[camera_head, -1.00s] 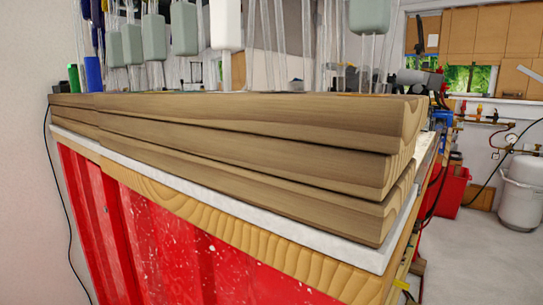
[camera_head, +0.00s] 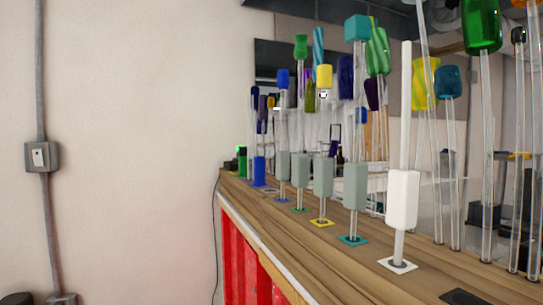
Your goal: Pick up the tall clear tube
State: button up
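Many tall clear glass rods stand along a wooden bench top, and I cannot tell which one is the tall clear tube. One clear rod (camera_head: 486,160) at the right has a green top; another near it (camera_head: 448,170) has a teal top. Nearer the middle, several rods carry grey-green blocks (camera_head: 356,188) low down and stand on small coloured squares. A tall white rod (camera_head: 406,110) with a white block (camera_head: 402,200) stands on a white square. Rods further back overlap and hide one another. My gripper is in no view.
The wooden bench (camera_head: 330,250) has a red corrugated front (camera_head: 243,265) and runs from the right foreground to the back middle. A plain wall (camera_head: 130,130) with a grey switch box (camera_head: 41,156) and conduit fills the left. Clear bench top shows along its front edge.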

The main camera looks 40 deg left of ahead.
aim_at(250, 112)
jog(key=j+z, duration=0.2)
jog(key=j, duration=2.05)
